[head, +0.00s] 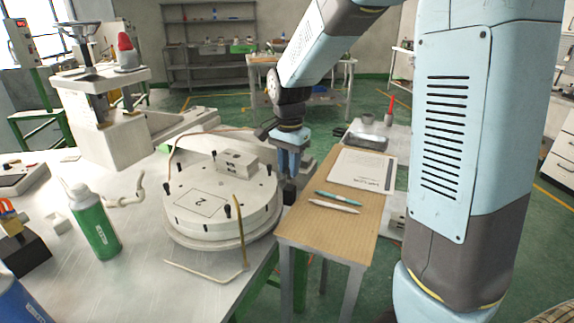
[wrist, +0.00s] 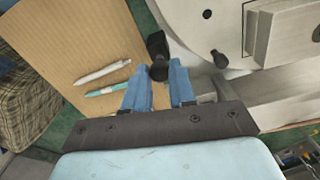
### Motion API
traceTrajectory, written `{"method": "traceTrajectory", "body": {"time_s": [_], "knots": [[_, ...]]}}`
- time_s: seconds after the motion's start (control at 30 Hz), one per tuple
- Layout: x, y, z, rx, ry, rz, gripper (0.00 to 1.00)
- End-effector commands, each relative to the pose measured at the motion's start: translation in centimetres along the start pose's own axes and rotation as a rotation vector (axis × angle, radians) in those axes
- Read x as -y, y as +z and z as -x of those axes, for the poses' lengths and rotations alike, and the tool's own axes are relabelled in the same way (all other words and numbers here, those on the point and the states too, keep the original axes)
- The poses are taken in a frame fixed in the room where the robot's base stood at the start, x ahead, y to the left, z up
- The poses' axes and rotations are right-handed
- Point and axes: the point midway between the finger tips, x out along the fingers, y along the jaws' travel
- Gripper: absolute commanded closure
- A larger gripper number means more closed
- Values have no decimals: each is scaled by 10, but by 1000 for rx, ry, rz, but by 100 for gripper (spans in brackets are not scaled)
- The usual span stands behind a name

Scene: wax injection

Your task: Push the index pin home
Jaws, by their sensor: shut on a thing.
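A round off-white turntable (head: 222,222) marked 2 sits on the metal bench, with several small black knobs around its top. In the head view a dark part (head: 289,192) sits just below my fingers. My gripper (head: 288,172) points down beside the turntable. Its blue fingers (wrist: 160,80) are shut on the black knob, with its rounded end between the tips. How deep the pin sits is hidden.
A wooden side table (head: 300,232) with two pens (head: 335,205) and a paper sheet (head: 362,170) stands close to my gripper's right. An off-white block (head: 237,163) is on the turntable. A green bottle (head: 95,225) stands at left.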

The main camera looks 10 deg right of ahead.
Motion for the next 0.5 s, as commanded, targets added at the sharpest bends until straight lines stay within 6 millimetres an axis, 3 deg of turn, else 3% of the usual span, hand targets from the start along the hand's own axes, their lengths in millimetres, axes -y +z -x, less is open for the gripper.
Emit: {"method": "traceTrajectory", "body": {"time_s": [0.37, 0.5], "knots": [[0, 0, 0, -1, -2, 0, 100], [0, 0, -10, 0, 0, -1, 100]]}}
